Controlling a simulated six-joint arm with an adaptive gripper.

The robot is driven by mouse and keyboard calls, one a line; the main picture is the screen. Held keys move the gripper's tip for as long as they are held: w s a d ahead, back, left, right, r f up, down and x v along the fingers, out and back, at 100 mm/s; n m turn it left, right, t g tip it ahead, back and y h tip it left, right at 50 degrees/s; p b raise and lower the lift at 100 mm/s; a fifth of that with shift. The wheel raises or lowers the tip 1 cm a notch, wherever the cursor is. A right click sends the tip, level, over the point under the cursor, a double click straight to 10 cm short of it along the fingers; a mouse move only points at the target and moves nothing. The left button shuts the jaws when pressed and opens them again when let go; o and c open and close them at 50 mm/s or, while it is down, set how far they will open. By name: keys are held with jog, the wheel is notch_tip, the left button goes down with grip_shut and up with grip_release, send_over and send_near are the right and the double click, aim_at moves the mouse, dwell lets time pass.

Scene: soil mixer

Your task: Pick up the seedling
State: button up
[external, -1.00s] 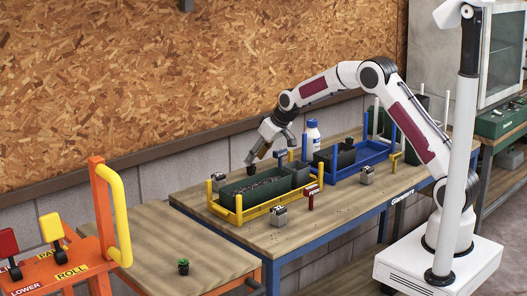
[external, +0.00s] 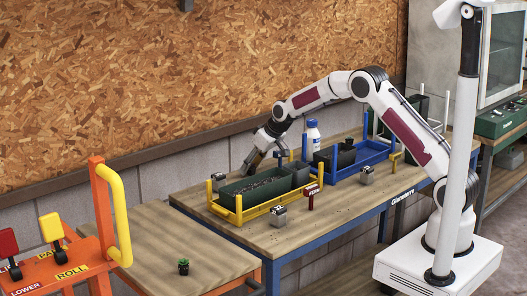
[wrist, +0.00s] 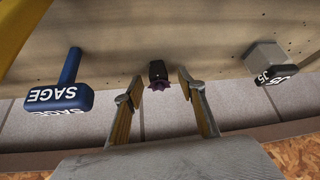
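A small dark pot with purple leaves, a seedling (wrist: 158,72), stands on the wooden bench near its back edge in the wrist view. My gripper (wrist: 160,90) is open, with one finger on each side of the seedling's line. The seedling is at or just beyond the fingertips, and no contact shows. In the external view my gripper (external: 250,164) is low at the back edge of the bench, behind the yellow-framed planter, and largely hides the seedling. Another small green seedling (external: 183,266) in a dark pot sits on the lower front table.
A blue SAGE marker (wrist: 60,90) and a grey J5 block (wrist: 270,62) flank the gripper. The yellow rack (external: 240,216) holds a dark planter. The front table is mostly clear.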

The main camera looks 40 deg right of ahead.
jog(key=c, duration=1)
jog(key=shift+r, duration=0.1)
jog(key=shift+r, duration=4.95)
